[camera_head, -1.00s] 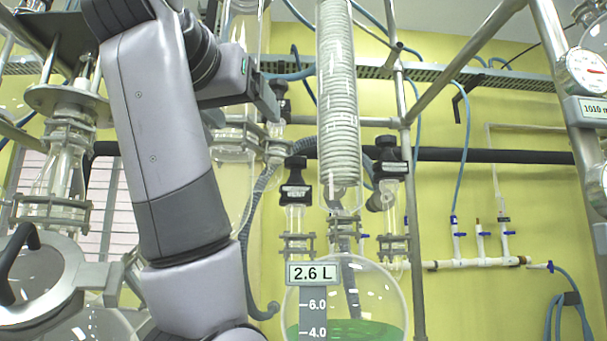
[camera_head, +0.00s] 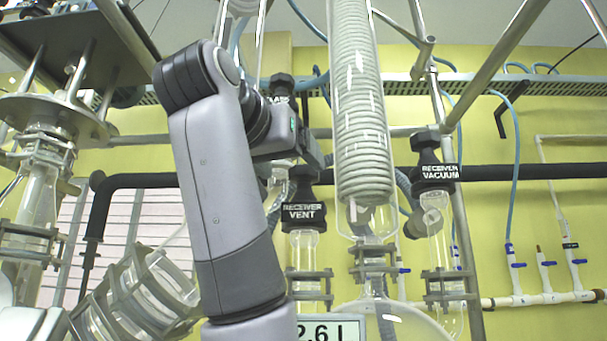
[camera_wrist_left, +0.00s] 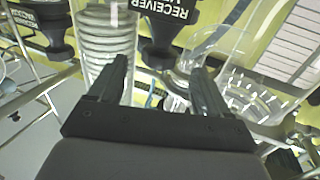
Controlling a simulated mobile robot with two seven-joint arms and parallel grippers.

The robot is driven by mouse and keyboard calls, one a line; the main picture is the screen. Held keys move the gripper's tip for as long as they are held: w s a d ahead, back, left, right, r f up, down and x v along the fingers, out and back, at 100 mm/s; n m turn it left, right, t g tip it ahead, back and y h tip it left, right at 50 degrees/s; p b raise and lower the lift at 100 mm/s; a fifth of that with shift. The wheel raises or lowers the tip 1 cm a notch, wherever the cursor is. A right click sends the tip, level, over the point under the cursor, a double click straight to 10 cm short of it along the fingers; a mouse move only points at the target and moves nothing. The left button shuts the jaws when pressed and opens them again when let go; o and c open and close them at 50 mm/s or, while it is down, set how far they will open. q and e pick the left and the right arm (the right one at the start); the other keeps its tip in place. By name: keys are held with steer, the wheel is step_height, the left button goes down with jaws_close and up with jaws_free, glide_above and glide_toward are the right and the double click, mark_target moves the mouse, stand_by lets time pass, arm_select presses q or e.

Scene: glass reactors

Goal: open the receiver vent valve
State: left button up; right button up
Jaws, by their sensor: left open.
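The receiver vent valve (camera_head: 304,206) is a black knob with a white RECEIVER VENT label on top of a clear glass neck, left of the coiled condenser. My left gripper (camera_head: 320,158) is just above the knob in the head view, partly hidden by my wrist. In the left wrist view, which is upside down, my open left gripper (camera_wrist_left: 162,82) has its two fingers apart and empty. The labelled knob (camera_wrist_left: 160,45) shows ahead, in the gap between the fingertips. No contact shows. My right gripper is not in view.
The coiled glass condenser (camera_head: 360,110) stands close right of the vent valve. The receiver vacuum valve (camera_head: 434,170) is farther right. Another black-capped valve (camera_head: 281,88) is behind my wrist. A metal frame pole (camera_head: 460,215) and glassware crowd the space.

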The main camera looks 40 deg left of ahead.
mark_target(313, 172)
arm_select(q)
steer(key=p+x, duration=0.1)
steer(key=x, duration=0.3)
steer(key=shift+w+a, duration=0.1)
steer(key=shift+w, duration=0.55)
steer(key=c, duration=1)
steer(key=shift+c, duration=0.2)
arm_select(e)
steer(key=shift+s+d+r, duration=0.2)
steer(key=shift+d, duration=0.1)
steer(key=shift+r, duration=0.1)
